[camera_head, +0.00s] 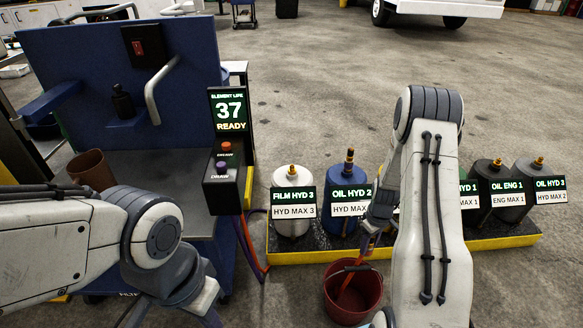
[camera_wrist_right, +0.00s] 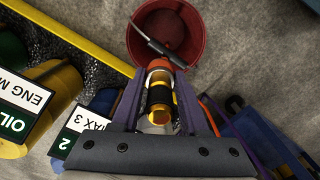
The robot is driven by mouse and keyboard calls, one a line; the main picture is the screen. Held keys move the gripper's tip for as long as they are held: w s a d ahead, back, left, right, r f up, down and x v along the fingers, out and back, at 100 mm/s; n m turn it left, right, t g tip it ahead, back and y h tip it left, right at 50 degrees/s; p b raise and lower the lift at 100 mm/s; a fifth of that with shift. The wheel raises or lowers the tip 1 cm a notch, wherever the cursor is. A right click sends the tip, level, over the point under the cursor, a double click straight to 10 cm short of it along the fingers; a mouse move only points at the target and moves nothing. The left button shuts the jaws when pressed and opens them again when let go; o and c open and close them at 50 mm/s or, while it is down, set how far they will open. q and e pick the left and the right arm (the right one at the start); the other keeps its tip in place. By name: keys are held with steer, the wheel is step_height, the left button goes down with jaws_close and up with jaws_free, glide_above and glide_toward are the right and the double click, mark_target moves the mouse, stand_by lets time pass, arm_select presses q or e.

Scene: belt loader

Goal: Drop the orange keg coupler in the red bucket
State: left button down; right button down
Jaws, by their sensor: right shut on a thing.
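The red bucket (camera_head: 352,296) stands on the floor in front of the drum tray, and it also shows at the top of the right wrist view (camera_wrist_right: 168,30). My right gripper (camera_head: 368,245) is just above the bucket's back right rim. In the right wrist view its purple fingers are shut on the orange keg coupler (camera_wrist_right: 160,97), which has yellow and black bands and an orange end towards the bucket. An orange length reaches down into the bucket in the head view. My left arm crosses the lower left; its fingers are mostly out of frame.
A yellow-edged tray (camera_head: 300,256) holds several labelled drums, including a white drum (camera_head: 292,205) and a blue drum (camera_head: 344,195). A blue machine (camera_head: 80,80) with a control box (camera_head: 228,150) stands left. Hoses (camera_head: 250,250) hang beside it. A brown cup (camera_head: 92,170) sits on its deck.

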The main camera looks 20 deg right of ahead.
steer(key=shift+f+b, duration=2.9)
steer(key=shift+f, duration=0.2)
steer(key=shift+c, duration=1.7)
jaws_free()
